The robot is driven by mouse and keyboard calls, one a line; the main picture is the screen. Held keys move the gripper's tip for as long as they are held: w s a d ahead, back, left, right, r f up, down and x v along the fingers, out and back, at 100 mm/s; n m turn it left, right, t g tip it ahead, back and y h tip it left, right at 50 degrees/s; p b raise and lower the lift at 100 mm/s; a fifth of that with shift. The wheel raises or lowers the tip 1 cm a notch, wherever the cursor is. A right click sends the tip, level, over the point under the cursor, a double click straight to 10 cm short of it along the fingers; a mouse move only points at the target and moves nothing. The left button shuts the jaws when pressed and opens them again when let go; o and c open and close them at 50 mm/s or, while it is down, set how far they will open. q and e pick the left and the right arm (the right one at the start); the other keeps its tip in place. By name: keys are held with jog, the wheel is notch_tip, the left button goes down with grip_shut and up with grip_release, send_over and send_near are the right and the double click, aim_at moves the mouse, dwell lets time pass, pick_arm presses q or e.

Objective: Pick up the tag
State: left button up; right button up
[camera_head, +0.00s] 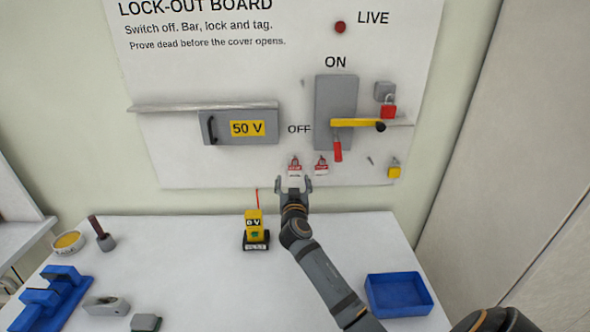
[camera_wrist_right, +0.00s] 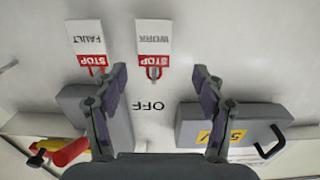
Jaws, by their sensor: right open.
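Two red-and-white STOP tags hang side by side low on the lock-out board. The left one in the head view (camera_head: 295,167) is marked WORK in the right wrist view (camera_wrist_right: 153,42). The other tag (camera_head: 321,166) is marked FAULT in the wrist view (camera_wrist_right: 87,42). My right gripper (camera_head: 294,184) is open and empty just below the WORK tag. In the wrist view, which is upside down, the WORK tag lies beyond the gap between the fingers (camera_wrist_right: 160,76), apart from them. My left gripper is out of view.
The board (camera_head: 220,80) carries a grey switch box (camera_head: 333,90) with a yellow bar (camera_head: 350,123), a 50 V cover (camera_head: 217,139), and red (camera_head: 388,112) and yellow (camera_head: 394,172) padlocks. A yellow tester (camera_head: 254,224) and blue tray (camera_head: 398,294) stand on the table (camera_head: 215,275).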

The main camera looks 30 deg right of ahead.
aim_at(295, 171)
jog(key=shift+w+d+f, duration=0.2)
jog(key=shift+w+d, duration=0.1)
jog(key=shift+w, duration=0.15)
jog(key=shift+w+d+f, duration=0.15)
jog(key=shift+w+d, duration=0.15)
jog(key=shift+w, duration=0.15)
jog(key=shift+w+d+r+p, duration=0.55)
jog(key=shift+w+d+p, duration=0.25)
jog(key=shift+p, duration=0.25)
jog(key=shift+w+d+f, duration=0.35)
jog(key=shift+w+d, duration=0.4)
jog(key=shift+w, duration=0.15)
jog(key=shift+w+d+f, duration=0.1)
jog(key=shift+w+f, duration=0.05)
jog(key=shift+w, duration=0.05)
jog(key=shift+s, duration=0.1)
jog(key=c, duration=0.4)
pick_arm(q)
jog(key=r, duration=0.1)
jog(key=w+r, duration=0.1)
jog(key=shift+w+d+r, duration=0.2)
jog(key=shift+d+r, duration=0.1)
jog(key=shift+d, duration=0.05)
pick_arm(e)
jog(key=c, duration=0.5)
